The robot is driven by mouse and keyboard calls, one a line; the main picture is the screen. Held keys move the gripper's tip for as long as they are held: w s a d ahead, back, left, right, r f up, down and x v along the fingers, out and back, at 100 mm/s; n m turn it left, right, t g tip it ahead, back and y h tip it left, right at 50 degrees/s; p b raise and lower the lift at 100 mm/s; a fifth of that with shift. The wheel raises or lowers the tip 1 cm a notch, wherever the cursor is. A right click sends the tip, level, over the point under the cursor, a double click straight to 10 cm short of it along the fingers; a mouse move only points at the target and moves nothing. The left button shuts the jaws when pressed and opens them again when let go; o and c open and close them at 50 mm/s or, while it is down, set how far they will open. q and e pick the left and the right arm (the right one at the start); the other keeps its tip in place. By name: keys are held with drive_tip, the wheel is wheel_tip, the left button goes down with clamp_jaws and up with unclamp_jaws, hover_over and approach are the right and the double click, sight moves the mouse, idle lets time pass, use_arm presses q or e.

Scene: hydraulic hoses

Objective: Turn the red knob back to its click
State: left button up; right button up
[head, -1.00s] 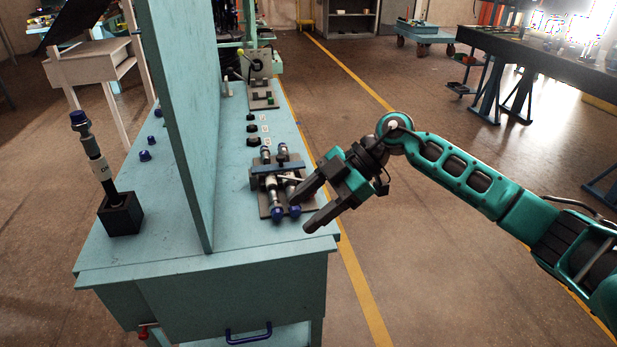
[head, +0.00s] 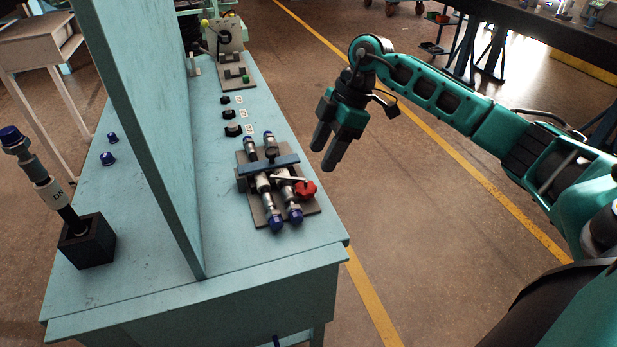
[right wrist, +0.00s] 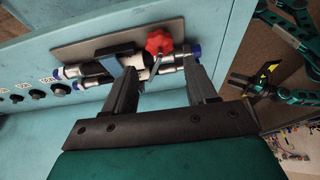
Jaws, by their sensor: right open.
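The red knob (head: 305,190) is a lobed star-shaped handle at the right side of the hose fixture (head: 310,208) on the teal bench. It also shows in the right wrist view (right wrist: 158,40). Two grey hose fittings with blue caps (head: 294,214) lie side by side in the fixture under a blue-grey crossbar. A thin pale lever lies across them beside the knob. My right gripper (head: 322,158) is open and empty, apart from the knob, to its upper right in the head view. In the right wrist view its fingers (right wrist: 160,68) frame the knob from below. A teal arm part with a dark end (right wrist: 245,80), perhaps my left gripper, shows at the right there.
A tall teal panel (head: 140,120) divides the bench top left of the fixture. Black knobs with labels (head: 232,130) and another fixture (head: 235,72) sit farther back. A black block (head: 88,242) holds an upright hose on the left. The floor right of the bench is open.

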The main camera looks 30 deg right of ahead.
sight(307, 185)
drive_tip(key=x, duration=0.8)
drive_tip(key=shift+a, duration=0.1)
clamp_jaws()
